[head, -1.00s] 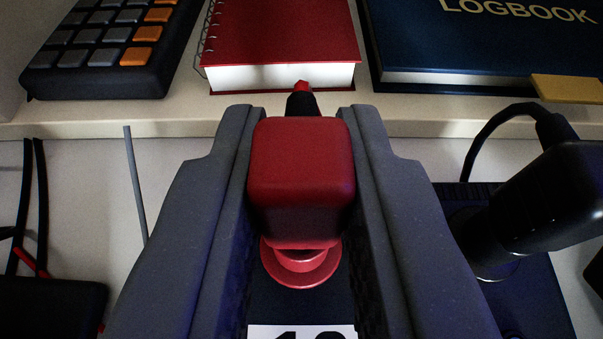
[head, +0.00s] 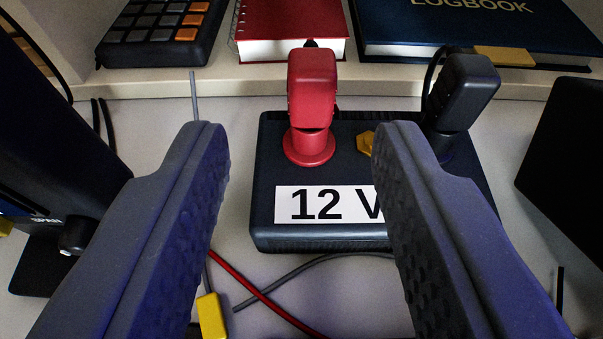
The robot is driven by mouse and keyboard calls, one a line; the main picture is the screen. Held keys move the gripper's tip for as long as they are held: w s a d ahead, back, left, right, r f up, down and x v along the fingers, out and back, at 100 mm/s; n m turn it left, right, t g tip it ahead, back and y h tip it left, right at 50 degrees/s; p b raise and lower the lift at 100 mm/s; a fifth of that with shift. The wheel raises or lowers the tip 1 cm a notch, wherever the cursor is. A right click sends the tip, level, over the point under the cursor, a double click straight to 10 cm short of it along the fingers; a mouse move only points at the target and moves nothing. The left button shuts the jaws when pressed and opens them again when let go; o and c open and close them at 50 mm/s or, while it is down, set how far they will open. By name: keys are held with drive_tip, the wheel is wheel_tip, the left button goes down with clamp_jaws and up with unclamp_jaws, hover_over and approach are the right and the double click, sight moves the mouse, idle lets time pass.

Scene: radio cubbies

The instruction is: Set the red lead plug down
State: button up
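The red lead plug (head: 312,85) stands upright at the round red socket (head: 309,148) on top of a dark box (head: 350,240) with a white "12 V" label (head: 325,204). Its lower end meets the socket; how deep it sits is hidden. My gripper (head: 303,128) is open and empty. Its two fingers are wide apart in the foreground, nearer to me than the plug and not touching it. The right finger covers the end of the label and part of the box.
A black plug (head: 465,95) stands on the box's right side, near a yellow knob (head: 365,143). A shelf behind holds a keypad (head: 160,30), red notebook (head: 290,25) and blue logbook (head: 470,25). Red and grey cables and a yellow tag (head: 211,315) lie in front.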

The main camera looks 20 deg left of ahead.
drive_tip(key=v, duration=0.4)
drive_tip(key=shift+f, duration=0.1)
drive_tip(key=shift+b+v, duration=1.2)
drive_tip(key=shift+b, duration=0.7)
